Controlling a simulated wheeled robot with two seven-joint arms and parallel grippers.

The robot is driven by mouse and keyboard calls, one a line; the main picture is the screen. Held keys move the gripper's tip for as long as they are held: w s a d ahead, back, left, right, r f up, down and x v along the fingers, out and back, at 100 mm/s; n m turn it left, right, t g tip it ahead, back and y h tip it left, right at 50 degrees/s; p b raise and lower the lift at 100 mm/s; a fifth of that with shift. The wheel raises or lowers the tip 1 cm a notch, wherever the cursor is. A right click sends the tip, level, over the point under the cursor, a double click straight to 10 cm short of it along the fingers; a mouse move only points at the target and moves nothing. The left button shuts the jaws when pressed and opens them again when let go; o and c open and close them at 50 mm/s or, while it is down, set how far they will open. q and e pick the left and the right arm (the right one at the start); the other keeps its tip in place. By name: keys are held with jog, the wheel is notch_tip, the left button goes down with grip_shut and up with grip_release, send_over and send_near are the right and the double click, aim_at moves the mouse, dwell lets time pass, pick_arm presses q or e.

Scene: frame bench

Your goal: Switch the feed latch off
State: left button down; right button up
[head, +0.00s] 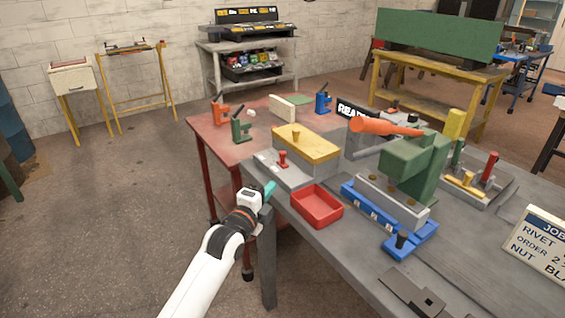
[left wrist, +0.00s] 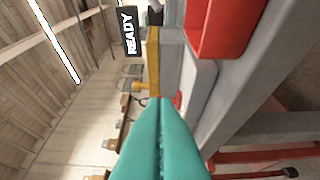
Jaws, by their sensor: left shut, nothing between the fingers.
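A small red lever (head: 283,158), which looks like the feed latch, stands on the low front ledge of a grey box with a yellow lid (head: 308,145). It looks roughly upright; I cannot read any on or off marking. My left gripper (head: 270,188), with teal fingers, is shut and empty just in front of the box's left end, apart from the lever in the head view. In the left wrist view the shut fingertips (left wrist: 160,100) point at the box, and a bit of red (left wrist: 177,100) shows beside them, mostly hidden. My right gripper is not in view.
A red tray (head: 317,219) sits right of my gripper near the grey bench's edge. A READY sign (head: 356,112) stands behind the box. Floor left of the bench is free.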

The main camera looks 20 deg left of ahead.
pick_arm(q)
send_near(283, 159)
jog(key=d, duration=0.1)
jog(key=w+d, duration=0.1)
jog(key=d, duration=0.1)
jog(key=w+d+r, duration=0.1)
jog(key=shift+w+d+r, duration=0.1)
jog(key=shift+w+d, duration=0.1)
jog(key=shift+w, duration=0.05)
jog(key=w, duration=0.1)
jog(key=w+a, duration=0.1)
jog(key=w, duration=0.1)
jog(key=shift+a, duration=0.35)
jog(key=shift+w+a, duration=0.35)
jog(key=shift+w, duration=0.05)
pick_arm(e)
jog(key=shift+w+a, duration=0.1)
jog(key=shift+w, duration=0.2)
